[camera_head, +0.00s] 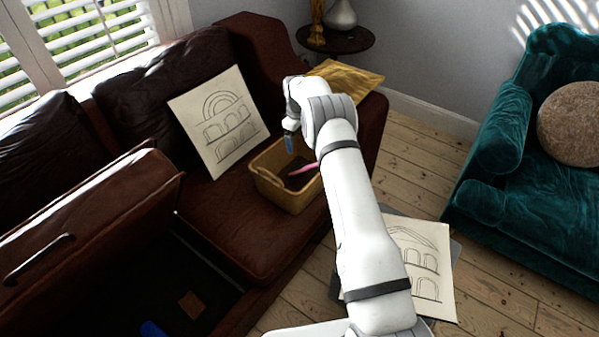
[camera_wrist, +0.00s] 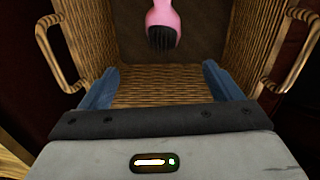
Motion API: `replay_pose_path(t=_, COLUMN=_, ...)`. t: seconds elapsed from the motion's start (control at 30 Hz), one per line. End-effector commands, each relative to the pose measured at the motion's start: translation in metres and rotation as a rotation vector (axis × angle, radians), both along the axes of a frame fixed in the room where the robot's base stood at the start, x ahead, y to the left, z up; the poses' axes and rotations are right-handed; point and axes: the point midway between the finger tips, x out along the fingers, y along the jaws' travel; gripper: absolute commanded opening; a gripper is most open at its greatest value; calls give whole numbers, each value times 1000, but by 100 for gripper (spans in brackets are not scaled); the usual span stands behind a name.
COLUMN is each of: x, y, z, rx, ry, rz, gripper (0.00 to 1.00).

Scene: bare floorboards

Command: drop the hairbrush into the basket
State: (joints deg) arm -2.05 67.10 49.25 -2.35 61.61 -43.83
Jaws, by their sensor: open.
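The basket (camera_head: 268,184) is a tan woven box with side handles, standing on the brown leather sofa seat. Its wicker wall also shows in the wrist view (camera_wrist: 160,80). The hairbrush (camera_head: 303,170) is pink with dark bristles. It lies inside the basket, and in the wrist view (camera_wrist: 163,18) its bristled end points toward me. My gripper (camera_head: 289,143) is above the basket. In the wrist view its blue fingers (camera_wrist: 160,88) are spread apart with nothing between them, and the brush is beyond them. My arm hides part of the basket's right side in the head view.
A sheet with an arch drawing (camera_head: 219,122) leans on the sofa back behind the basket. Another drawing (camera_head: 425,265) lies at the lower right. A teal armchair (camera_head: 540,150) stands at the right. Bare floorboards (camera_head: 410,165) show between the sofa and armchair.

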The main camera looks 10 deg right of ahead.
Motion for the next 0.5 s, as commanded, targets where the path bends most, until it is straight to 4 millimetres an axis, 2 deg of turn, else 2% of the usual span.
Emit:
replay_pose_path(t=0.27, x=0, y=0, z=5, rx=0, ry=0, rz=0, gripper=85)
replay_pose_path(t=0.5, x=-1, y=2, z=45, rx=0, ry=-3, rz=0, gripper=85)
